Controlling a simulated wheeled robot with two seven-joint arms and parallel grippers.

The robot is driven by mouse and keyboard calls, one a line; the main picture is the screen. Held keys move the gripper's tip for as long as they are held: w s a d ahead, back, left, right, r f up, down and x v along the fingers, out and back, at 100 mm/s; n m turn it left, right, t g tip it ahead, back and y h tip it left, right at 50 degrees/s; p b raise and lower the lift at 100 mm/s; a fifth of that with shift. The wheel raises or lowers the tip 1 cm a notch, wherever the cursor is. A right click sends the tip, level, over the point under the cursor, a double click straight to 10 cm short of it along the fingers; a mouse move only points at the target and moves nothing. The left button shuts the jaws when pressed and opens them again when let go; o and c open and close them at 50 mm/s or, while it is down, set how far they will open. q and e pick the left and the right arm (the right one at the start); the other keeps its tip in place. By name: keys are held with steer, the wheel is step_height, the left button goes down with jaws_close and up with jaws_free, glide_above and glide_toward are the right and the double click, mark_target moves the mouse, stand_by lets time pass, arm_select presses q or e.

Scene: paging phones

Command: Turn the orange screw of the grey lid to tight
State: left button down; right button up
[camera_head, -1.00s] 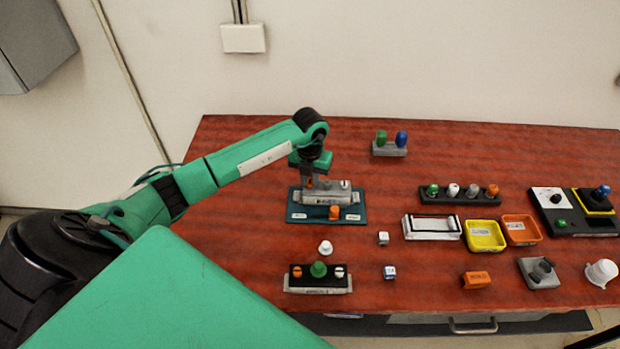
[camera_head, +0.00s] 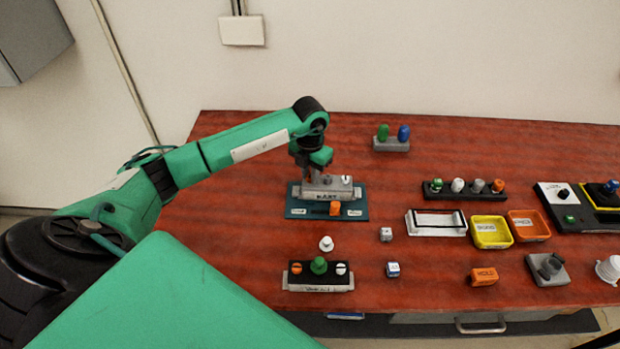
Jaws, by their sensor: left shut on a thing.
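The grey lid (camera_head: 338,193) sits on a teal plate (camera_head: 293,211) at the back left of the table. A white screw (camera_head: 346,180) stands at its right end. The orange screw (camera_head: 308,181) is at its left end, mostly hidden by my left gripper. My left gripper (camera_head: 308,178) points down over this left end and is shut on the orange screw, as far as the small view shows. How far the screw is turned cannot be seen. My right gripper is not in view.
An orange block (camera_head: 335,209) is at the plate's front. A black-topped box (camera_head: 320,283) with orange, green and white knobs and a white knob (camera_head: 326,243) stand in front. A grey stand (camera_head: 391,146) is behind right. Trays (camera_head: 491,246) lie farther right.

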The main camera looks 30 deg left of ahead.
arm_select(q)
steer(key=m+b, duration=0.6)
steer(key=shift+f, duration=0.25)
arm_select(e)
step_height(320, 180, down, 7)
arm_select(q)
steer(key=m+b, duration=0.4)
steer(key=shift+m, duration=0.4)
steer(key=shift+r+m+b, duration=0.2)
steer(key=shift+m+b, duration=0.9)
steer(key=shift+m, duration=0.6)
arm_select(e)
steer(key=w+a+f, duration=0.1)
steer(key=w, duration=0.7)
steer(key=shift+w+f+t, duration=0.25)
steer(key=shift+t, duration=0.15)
arm_select(q)
steer(key=c, duration=1.3)
jaws_free()
step_height(320, 180, up, 14)
steer(key=b, duration=0.1)
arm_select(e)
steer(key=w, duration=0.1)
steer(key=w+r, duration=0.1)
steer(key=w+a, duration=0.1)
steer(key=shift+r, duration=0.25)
